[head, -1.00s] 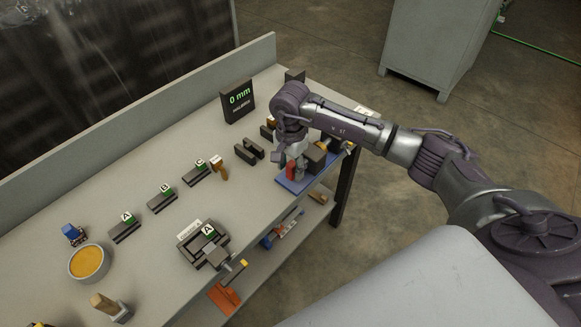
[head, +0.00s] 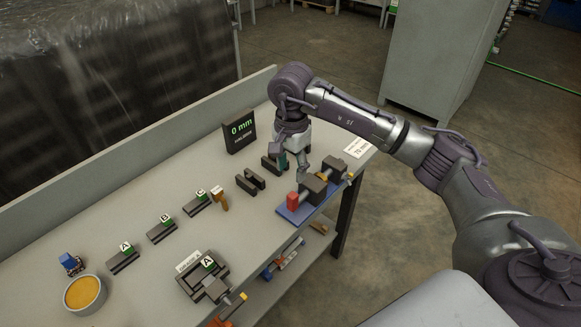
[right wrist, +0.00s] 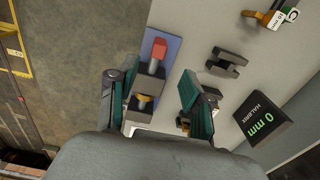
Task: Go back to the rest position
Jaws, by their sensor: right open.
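My right gripper (head: 292,163) is above the far right part of the workbench (head: 140,200), fingers pointing down. In the right wrist view its two teal-lined fingers (right wrist: 150,80) are spread wide with nothing between their tips. The blue base plate (head: 292,216) with a red block (head: 293,201) and a dark clamp (head: 314,187) is close by the gripper. In the right wrist view the red block (right wrist: 158,52) shows beyond the fingers, apart from them. My left gripper is not in view.
A "0 mm" display (head: 239,132) stands at the back. Dark holders marked A (head: 123,258), B (head: 161,229) and C (head: 196,203) line the bench. A bowl (head: 85,294) and a vise marked A (head: 203,275) are nearer. A grey cabinet (head: 440,60) stands behind on the floor.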

